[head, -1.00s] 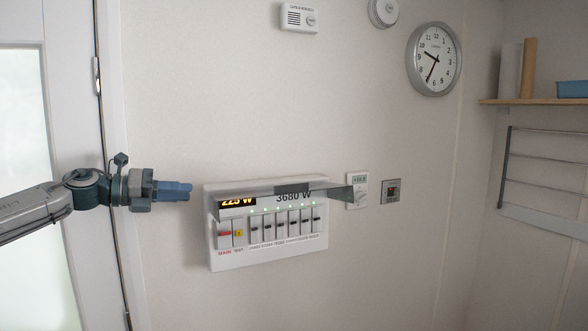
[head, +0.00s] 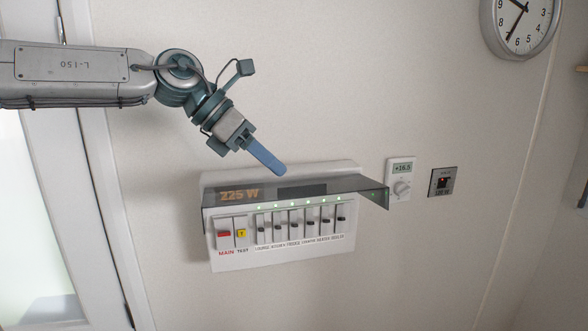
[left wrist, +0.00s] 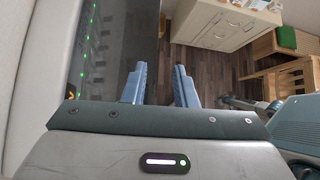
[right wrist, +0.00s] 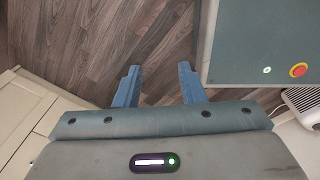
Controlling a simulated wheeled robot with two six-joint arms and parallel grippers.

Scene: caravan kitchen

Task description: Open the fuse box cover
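The white fuse box (head: 275,255) is on the wall in the middle of the head view. Its smoky see-through cover (head: 345,190) is raised and juts out from the box's upper part, leaving the row of switches below uncovered. My left gripper (head: 278,168) is above the box, pointing down and right, its fingertips near the cover's upper side; I cannot tell whether they touch. In the left wrist view its fingers (left wrist: 160,72) are apart and empty, with the cover (left wrist: 125,35) beside them. My right gripper (right wrist: 160,75) is open and empty over the floor.
A thermostat (head: 401,180) and a small switch panel (head: 442,182) are on the wall right of the box. A clock (head: 518,22) hangs at the upper right. A door frame (head: 100,200) is at the left.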

